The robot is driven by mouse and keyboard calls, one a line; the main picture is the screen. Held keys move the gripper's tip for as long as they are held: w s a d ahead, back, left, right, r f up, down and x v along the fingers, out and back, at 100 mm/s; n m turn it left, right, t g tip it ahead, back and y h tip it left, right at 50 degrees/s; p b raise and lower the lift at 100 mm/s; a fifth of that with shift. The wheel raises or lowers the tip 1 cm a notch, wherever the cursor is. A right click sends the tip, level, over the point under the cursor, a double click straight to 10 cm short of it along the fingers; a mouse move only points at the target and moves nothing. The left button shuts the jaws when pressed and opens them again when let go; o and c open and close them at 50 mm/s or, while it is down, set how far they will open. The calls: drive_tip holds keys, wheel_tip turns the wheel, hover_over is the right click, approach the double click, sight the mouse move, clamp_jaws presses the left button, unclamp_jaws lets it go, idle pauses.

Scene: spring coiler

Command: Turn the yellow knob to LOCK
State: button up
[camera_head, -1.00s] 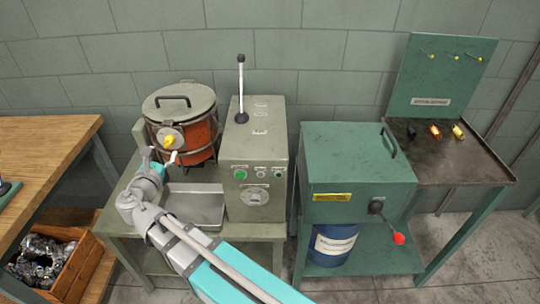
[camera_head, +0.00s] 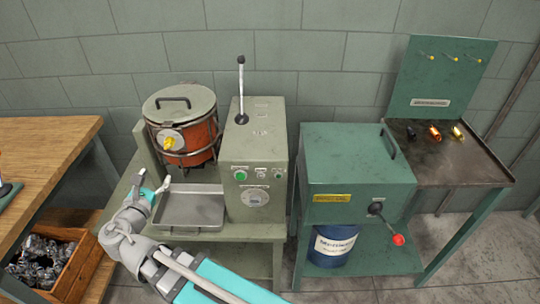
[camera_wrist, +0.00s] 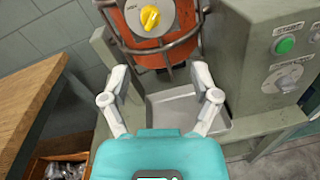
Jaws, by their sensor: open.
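The yellow knob (camera_head: 168,143) sits on a round grey plate on the front of the orange-red drum (camera_head: 201,139). In the wrist view the knob (camera_wrist: 150,17) is near the top edge, its grip roughly upright with a slight tilt. Marks on the plate are too small to read, so I cannot tell which position it points to. My gripper (camera_head: 155,182) is open and empty, in front of and below the knob, apart from it. In the wrist view its two fingers (camera_wrist: 160,75) are spread wide, with the knob beyond them.
A metal tray (camera_head: 190,223) lies below the drum. The green-grey machine (camera_head: 255,170) with a green button and a dial stands to the right. A wooden bench (camera_head: 40,150) and a crate of metal parts (camera_head: 75,275) are at the left. A wire cage surrounds the drum.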

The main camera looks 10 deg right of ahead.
drive_tip(key=w+d+m+g+h+p, duration=0.1)
drive_tip(key=d+m+g+p, duration=0.2)
drive_tip(key=d+m, duration=0.2)
drive_tip(key=w+d+m+g+p, duration=0.2)
drive_tip(key=d+m+g+p, duration=0.1)
drive_tip(key=d, duration=0.7)
drive_tip(key=w+d+m+g+h+p, duration=0.1)
drive_tip(key=w+d+m+g+p, duration=0.1)
drive_tip(key=d+m+g+p, duration=0.2)
drive_tip(key=shift+w+d+f+m+h+p, duration=0.15)
drive_tip(key=shift+d+f+m+p, duration=0.1)
drive_tip(key=shift+d+m, duration=0.75)
drive_tip(key=shift+s+d+f+m+h+p, duration=0.1)
drive_tip(key=shift+d+m+h+p, duration=0.1)
drive_tip(key=shift+d+m, duration=0.8)
drive_tip(key=d, duration=0.1)
drive_tip(key=d+m+g+p, duration=0.2)
drive_tip(key=d, duration=0.1)
drive_tip(key=shift+s+d+r, duration=0.1)
drive_tip(key=shift+s+r, duration=0.05)
drive_tip(key=shift+s, duration=0.1)
drive_tip(key=d+m+g+y+p, duration=0.1)
drive_tip(key=s+d+m+y+p, duration=0.1)
drive_tip(key=d+m, duration=0.1)
drive_tip(key=shift+d+r+m+g, duration=0.2)
drive_tip(key=shift+d+m+g, duration=0.1)
drive_tip(key=shift+g, duration=0.1)
